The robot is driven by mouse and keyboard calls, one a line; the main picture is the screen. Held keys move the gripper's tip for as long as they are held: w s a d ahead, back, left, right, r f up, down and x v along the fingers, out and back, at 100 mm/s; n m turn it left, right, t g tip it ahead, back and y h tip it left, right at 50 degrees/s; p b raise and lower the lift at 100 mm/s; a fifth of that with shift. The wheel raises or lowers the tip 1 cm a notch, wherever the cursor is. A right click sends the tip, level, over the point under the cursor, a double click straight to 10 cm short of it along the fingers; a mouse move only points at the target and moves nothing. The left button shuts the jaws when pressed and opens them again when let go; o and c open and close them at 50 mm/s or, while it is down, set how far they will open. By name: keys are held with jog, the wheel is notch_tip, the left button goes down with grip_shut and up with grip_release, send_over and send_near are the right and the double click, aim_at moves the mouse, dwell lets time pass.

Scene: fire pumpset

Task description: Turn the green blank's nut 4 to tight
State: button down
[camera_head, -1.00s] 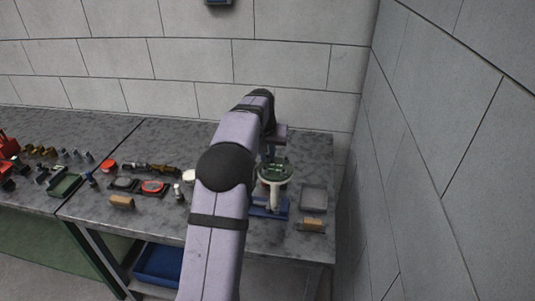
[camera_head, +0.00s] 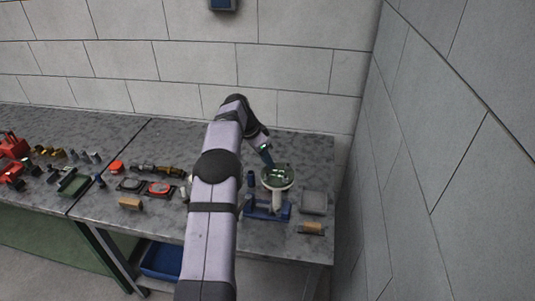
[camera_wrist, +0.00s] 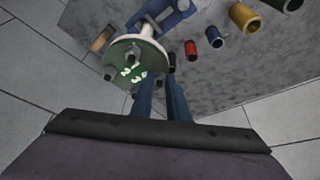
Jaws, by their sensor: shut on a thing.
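The green blank (camera_head: 277,175) is a round disc on a pale flange, held by a white pipe on a blue stand (camera_head: 266,210). In the wrist view the blank (camera_wrist: 118,62) shows white numbers, of which 2 and 3 can be read. My gripper (camera_head: 268,163) reaches down to the blank's back left edge in the head view. In the wrist view the two blue fingers of my gripper (camera_wrist: 157,78) meet the rim beside the numbers. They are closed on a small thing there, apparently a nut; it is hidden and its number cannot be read.
Several coloured cylinders, including a red one (camera_wrist: 190,48) and a blue one (camera_wrist: 218,38), stand near the fingers. A grey square pad (camera_head: 313,202) and a wooden-handled block (camera_head: 311,228) lie to the right. More parts and tools cover the bench's left.

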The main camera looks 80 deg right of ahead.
jog(key=shift+w+d+r+m+g+y+p, duration=0.15)
jog(key=shift+m+p, duration=0.4)
jog(key=shift+p, duration=0.35)
jog(key=shift+s+d+r+m+g+y+p, duration=0.15)
jog(key=shift+m+p, duration=0.4)
jog(key=shift+p, duration=0.35)
jog(key=shift+w+p, duration=0.1)
jog(key=shift+p, duration=0.2)
jog(key=shift+a+f+m+p, duration=0.1)
jog(key=shift+f+m+p, duration=0.1)
jog(key=shift+m+p, duration=0.4)
jog(key=c, duration=1.7)
grip_release()
jog(key=shift+y, duration=0.3)
jog(key=shift+w+a+r+b, duration=0.1)
jog(key=shift+w+r+b, duration=0.15)
jog(key=shift+r+b, duration=0.15)
jog(key=shift+p+v, duration=0.4)
jog(key=shift+v, duration=2.8)
